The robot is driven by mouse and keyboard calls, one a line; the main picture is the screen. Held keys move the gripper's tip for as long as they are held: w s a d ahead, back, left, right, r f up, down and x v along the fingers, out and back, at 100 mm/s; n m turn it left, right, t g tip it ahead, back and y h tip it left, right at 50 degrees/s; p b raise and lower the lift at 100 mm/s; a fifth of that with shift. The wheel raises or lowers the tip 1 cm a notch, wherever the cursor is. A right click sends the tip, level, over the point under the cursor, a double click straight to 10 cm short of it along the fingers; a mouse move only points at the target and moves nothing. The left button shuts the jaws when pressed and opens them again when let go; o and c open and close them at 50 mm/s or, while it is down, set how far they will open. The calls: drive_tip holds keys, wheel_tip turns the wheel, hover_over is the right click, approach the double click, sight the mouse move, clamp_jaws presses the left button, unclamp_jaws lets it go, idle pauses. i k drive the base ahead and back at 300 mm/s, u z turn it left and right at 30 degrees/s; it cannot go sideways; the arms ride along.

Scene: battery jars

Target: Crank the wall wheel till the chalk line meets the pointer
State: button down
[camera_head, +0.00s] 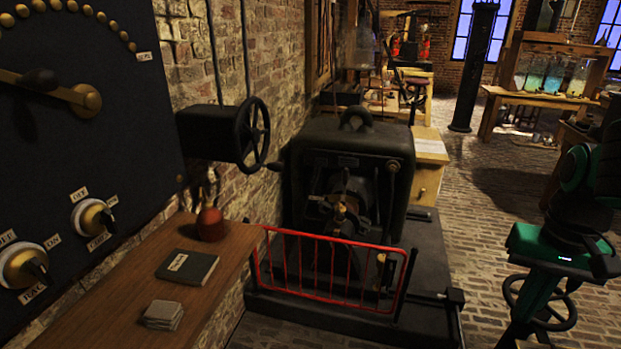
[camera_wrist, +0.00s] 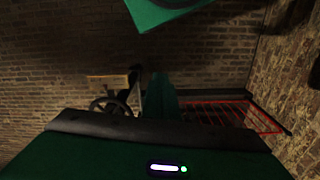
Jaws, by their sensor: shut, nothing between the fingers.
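The black wall wheel (camera_head: 251,155) stands on the right end of a black box (camera_head: 207,132) on the brick wall, in the head view. A short dark handle sticks out at its lower right. I cannot make out a chalk line or a pointer on it. My gripper (camera_head: 558,252), green and black with a small light, is at the right edge of the head view.
A red railing (camera_head: 335,264) fronts a large black machine (camera_head: 352,150) below the wheel. A dial panel (camera_head: 120,110) stands at left. Brick floor is clear at centre right.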

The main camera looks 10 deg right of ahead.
sight(254, 134)
drive_tip(key=k, duration=1.05)
drive_tip(key=z, duration=0.1)
drive_tip(key=i, duration=1.55)
drive_tip(key=u, duration=0.55)
